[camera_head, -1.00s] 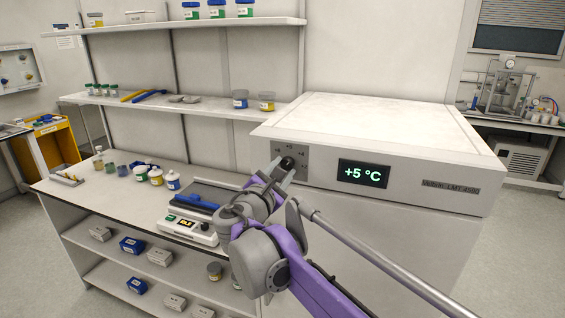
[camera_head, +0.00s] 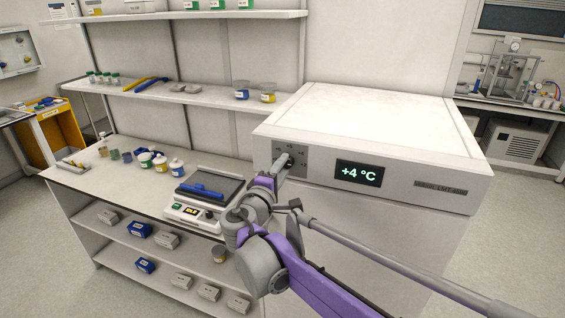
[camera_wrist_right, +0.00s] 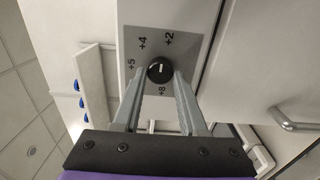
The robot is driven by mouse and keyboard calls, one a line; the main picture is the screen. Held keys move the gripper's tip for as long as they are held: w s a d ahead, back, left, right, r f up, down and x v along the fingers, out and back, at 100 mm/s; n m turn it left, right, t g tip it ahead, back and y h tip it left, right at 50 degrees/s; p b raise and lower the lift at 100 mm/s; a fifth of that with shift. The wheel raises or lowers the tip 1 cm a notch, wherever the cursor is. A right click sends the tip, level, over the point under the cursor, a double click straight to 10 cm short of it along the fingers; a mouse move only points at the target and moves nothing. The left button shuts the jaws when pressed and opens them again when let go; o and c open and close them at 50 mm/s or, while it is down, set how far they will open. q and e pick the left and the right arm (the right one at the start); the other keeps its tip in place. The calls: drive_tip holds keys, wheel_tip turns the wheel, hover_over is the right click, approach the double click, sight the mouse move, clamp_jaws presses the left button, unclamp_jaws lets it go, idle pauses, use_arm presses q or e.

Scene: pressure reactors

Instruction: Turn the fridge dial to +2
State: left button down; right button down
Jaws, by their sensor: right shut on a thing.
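The white fridge (camera_head: 370,120) stands on the right in the head view. Its display (camera_head: 359,174) reads +4 °C. The black round dial (camera_wrist_right: 160,70) sits on a grey plate (camera_wrist_right: 188,47) marked +2, +4, +5 and +8; a short white mark shows on the dial's face. My right gripper (camera_wrist_right: 161,76) is shut on the dial, one finger on each side of it. In the head view my right gripper (camera_head: 284,163) reaches the plate and mostly hides the dial. My left gripper is not in view.
A bench (camera_head: 92,168) with a device (camera_head: 193,214), a blue-handled item and several small jars stands left of the fridge. Wall shelves (camera_head: 190,94) hang above it. A fridge handle (camera_wrist_right: 298,126) shows in the right wrist view.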

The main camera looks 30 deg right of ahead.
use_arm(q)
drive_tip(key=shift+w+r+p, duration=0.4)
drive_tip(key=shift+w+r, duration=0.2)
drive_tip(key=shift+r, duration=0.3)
use_arm(e)
drive_tip(key=shift+r+m, duration=0.1)
drive_tip(key=shift+m, duration=0.8)
drive_tip(key=shift+c, duration=2.2)
unclamp_jaws()
drive_tip(key=shift+s+a, duration=0.1)
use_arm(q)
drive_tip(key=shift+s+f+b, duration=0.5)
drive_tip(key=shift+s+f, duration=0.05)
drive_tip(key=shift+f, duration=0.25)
use_arm(e)
drive_tip(key=v, duration=1)
drive_tip(key=shift+s+a, duration=0.2)
drive_tip(key=shift+s, duration=0.05)
